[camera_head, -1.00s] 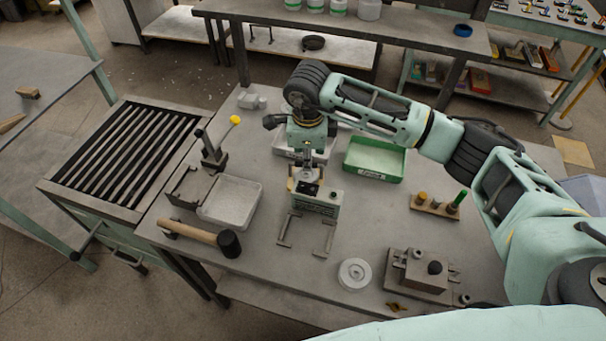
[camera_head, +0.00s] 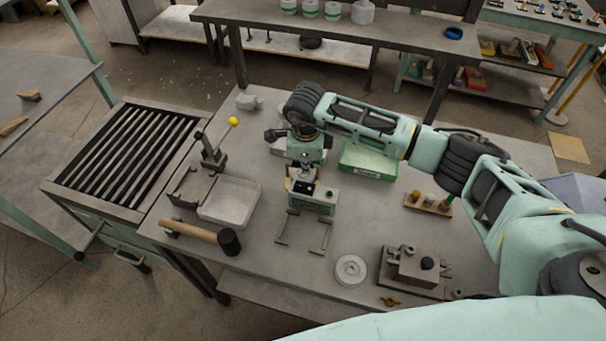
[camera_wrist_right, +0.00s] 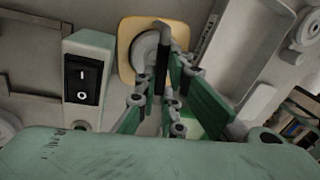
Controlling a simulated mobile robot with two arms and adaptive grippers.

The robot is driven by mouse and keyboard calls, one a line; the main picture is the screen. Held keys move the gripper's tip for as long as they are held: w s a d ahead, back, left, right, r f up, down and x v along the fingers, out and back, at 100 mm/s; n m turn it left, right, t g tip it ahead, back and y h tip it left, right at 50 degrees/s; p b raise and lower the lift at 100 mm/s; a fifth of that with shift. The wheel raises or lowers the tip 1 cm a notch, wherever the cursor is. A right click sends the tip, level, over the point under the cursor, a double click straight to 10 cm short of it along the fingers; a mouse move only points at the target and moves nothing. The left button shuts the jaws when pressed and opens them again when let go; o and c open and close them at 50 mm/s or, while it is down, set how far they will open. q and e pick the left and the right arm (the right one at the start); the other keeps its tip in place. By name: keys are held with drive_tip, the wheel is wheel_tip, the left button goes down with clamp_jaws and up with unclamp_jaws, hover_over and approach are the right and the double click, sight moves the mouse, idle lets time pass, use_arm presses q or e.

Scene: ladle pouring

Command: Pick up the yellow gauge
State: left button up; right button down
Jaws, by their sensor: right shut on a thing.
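The yellow gauge (camera_wrist_right: 126,50) shows in the right wrist view as a rounded yellow plate with a pale round part. In the head view it is mostly hidden behind my right gripper. The exact contact is partly hidden by the fingers. My left gripper is not in view.
A green tray (camera_head: 368,174) lies right of the gripper, partly behind my arm. A plug rack (camera_head: 428,206), a white disc (camera_head: 351,270), a metal fixture (camera_head: 412,266), a mallet (camera_head: 194,232) and a pale tray (camera_head: 231,220) are around it. The front middle of the table is free.

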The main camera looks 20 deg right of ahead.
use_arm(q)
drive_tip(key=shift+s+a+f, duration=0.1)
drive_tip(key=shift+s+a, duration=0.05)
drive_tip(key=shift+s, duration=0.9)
use_arm(e)
drive_tip(key=shift+r, duration=0.2)
wheel_tip(320, 180, up, 7)
drive_tip(key=b, duration=0.3)
drive_tip(key=shift+w+r, duration=0.1)
drive_tip(key=shift+r, duration=0.05)
use_arm(q)
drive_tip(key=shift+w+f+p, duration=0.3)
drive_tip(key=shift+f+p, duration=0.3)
drive_tip(key=shift+p, duration=0.3)
use_arm(e)
wheel_tip(320, 180, up, 7)
drive_tip(key=shift+r, duration=0.2)
